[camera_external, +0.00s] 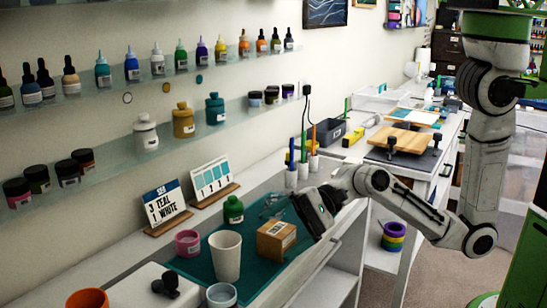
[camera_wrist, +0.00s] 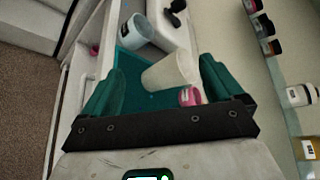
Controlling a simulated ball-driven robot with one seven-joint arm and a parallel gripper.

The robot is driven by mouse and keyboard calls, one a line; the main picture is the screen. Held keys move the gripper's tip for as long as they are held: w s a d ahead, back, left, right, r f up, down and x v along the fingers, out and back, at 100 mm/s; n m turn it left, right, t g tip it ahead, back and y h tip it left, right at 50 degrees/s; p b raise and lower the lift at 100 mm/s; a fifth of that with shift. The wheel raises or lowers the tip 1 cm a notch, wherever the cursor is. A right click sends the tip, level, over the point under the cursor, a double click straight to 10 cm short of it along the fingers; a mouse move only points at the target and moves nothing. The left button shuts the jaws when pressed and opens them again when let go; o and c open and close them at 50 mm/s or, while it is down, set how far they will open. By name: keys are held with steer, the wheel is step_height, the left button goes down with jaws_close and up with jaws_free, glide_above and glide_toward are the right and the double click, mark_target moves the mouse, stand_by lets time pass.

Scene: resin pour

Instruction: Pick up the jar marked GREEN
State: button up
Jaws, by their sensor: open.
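A green bottle-like container (camera_external: 233,210) with a pale label stands upright at the back of the teal mat (camera_external: 200,266); its wording is too small to read. I cannot tell which is marked GREEN. My gripper (camera_external: 279,206) is open and empty, above the mat's right side, right of the green container and apart from it. In the wrist view my gripper's teal fingers (camera_wrist: 160,88) are spread wide, and neither green container is clearly visible.
A white cup (camera_external: 225,256), a pink jar (camera_external: 187,243) and a cardboard box (camera_external: 276,241) crowd the mat; the box is just below my gripper. Sign cards (camera_external: 167,205) stand behind. Glass shelves (camera_external: 118,162) with bottles overhang the back of the counter.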

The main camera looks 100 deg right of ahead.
steer(key=w+d+r+n+g+h+b, duration=0.1)
steer(key=w+d+r+n+b, duration=0.15)
steer(key=d+n, duration=0.55)
steer(key=w+d+r+n+g+h+b, duration=0.1)
steer(key=w+d+r+n+b, duration=0.2)
steer(key=n, duration=0.9)
steer(key=n+g+h+p, duration=0.3)
steer(key=n+g+p, duration=0.7)
steer(key=n, duration=0.6)
glide_above(233, 197)
steer(key=b, duration=0.1)
step_height(233, 197, down, 3)
steer(key=shift+f+g, duration=0.15)
steer(key=shift+g, duration=0.55)
step_height(233, 197, down, 5)
steer(key=b, duration=0.3)
steer(key=shift+d+f+p, duration=0.1)
steer(key=shift+f+p, duration=0.2)
steer(key=shift+f, duration=2.6)
steer(key=shift+c, duration=0.4)
steer(key=c, duration=1.2)
